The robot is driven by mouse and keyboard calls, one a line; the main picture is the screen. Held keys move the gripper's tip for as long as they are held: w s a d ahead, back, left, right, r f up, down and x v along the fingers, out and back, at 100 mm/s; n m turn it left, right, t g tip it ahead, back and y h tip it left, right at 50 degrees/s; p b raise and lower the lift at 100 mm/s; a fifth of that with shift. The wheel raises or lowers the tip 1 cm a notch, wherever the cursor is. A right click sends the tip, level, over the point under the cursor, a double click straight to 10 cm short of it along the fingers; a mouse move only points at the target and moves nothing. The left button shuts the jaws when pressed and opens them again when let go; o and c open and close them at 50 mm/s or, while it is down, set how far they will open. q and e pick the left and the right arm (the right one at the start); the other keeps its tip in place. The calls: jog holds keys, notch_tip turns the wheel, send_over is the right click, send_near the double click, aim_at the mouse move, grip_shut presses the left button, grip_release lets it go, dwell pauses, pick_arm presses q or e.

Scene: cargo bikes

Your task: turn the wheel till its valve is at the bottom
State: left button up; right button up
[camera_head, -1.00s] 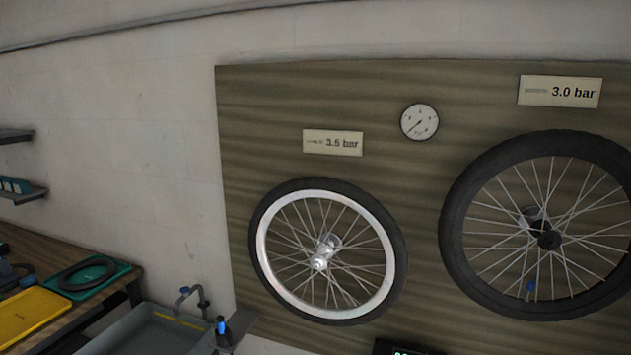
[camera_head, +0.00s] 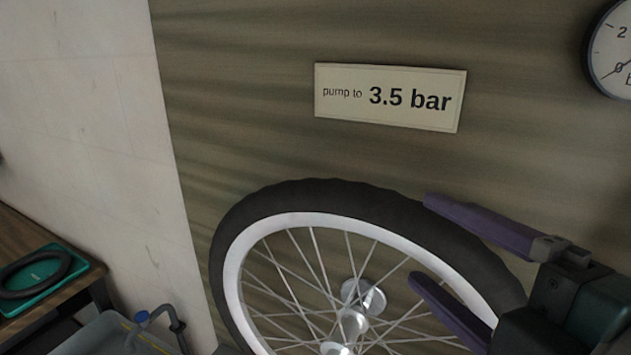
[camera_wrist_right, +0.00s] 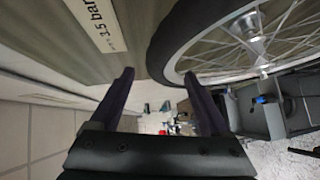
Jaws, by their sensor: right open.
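The wheel with a black tyre (camera_head: 330,197) and white rim (camera_head: 231,270) hangs on the wooden board, its lower part cut off by the frame. Its silver hub (camera_head: 352,322) and spokes show; I cannot make out a valve. My right gripper (camera_head: 420,238) is open and empty, its purple fingers at the upper right of the wheel. In the head view the tyre shows between the fingers. In the wrist view the tyre (camera_wrist_right: 166,45) lies by the tip of the right-hand finger, and contact cannot be told. My left gripper is not in view.
A "3.5 bar" sign (camera_head: 390,97) is on the board above the wheel, and a gauge (camera_head: 612,50) is at the upper right.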

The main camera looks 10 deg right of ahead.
aim_at(393, 220)
jog(key=shift+w, duration=0.35)
jog(key=shift+w+a+p, duration=0.15)
jog(key=shift+w+p, duration=0.15)
jog(key=shift+p, duration=0.05)
jog(key=p+x, duration=0.2)
jog(key=x, duration=0.5)
jog(key=shift+w+a, duration=0.1)
jog(key=shift+w, duration=0.05)
jog(key=shift+w+a+f, duration=0.1)
jog(key=shift+w+f, duration=0.1)
jog(key=shift+w, duration=0.3)
jog(key=shift+c, duration=0.3)
jog(key=c, duration=1.2)
grip_shut()
